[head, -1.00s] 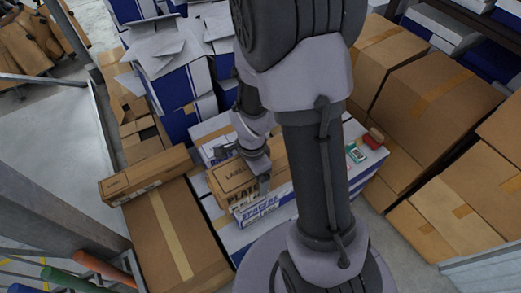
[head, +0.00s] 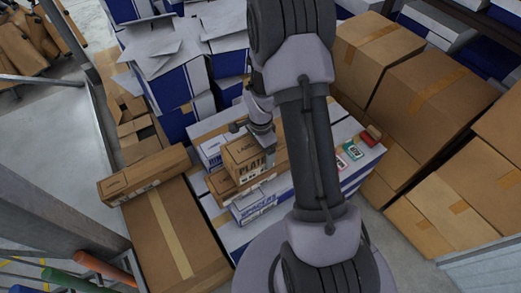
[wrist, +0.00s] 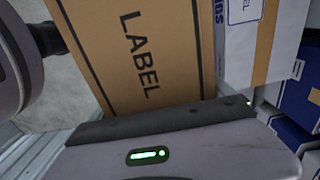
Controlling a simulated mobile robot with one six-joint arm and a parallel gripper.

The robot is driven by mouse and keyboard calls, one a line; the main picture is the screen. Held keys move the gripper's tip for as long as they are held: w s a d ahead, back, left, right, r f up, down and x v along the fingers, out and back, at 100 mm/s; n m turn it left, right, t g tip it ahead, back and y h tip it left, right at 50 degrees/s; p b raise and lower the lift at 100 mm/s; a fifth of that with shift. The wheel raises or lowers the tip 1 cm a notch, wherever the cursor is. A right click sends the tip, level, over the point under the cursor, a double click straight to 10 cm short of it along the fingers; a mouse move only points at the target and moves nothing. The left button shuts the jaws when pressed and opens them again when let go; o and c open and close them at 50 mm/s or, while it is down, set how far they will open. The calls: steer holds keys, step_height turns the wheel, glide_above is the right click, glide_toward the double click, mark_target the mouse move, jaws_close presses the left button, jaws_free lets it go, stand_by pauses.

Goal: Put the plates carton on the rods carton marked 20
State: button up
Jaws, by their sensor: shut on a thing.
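The brown plates carton (head: 241,158) is in my gripper (head: 264,158), which is shut on it. In the wrist view the carton (wrist: 135,50) fills the middle, with LABEL printed on its face. In the head view it overlaps another brown carton (head: 222,188); I cannot tell whether they touch. A long brown carton (head: 145,176) with a label lies at the left on a large taped box. I cannot read rods or 20 on any carton, so I cannot tell which is the rods carton marked 20.
A white and blue spacer carton (head: 253,207) lies just in front of the plates carton. A white and blue carton (head: 210,152) stands behind left. Small red and green packs (head: 352,151) lie at the right. Large brown boxes (head: 432,100) stand beyond them.

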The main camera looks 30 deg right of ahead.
steer(key=shift+f, duration=0.15)
steer(key=o, duration=1.8)
step_height(320, 180, up, 13)
steer(key=shift+a+f+p, duration=0.1)
steer(key=shift+p, duration=0.6)
steer(key=s+a+r+n+t, duration=0.2)
steer(key=s+a+r+n, duration=0.3)
steer(key=r, duration=0.4)
steer(key=s+a+r+n+t, duration=0.2)
steer(key=s+a+r+n, duration=0.15)
steer(key=a+r, duration=0.4)
steer(key=s+a+r+n+t+y, duration=0.1)
steer(key=s+a+r+n+y, duration=0.1)
steer(key=s, duration=0.6)
step_height(320, 180, up, 3)
steer(key=a+n, duration=0.1)
steer(key=n, duration=0.1)
steer(key=shift+s+a+n+t, duration=0.35)
steer(key=shift+t, duration=0.05)
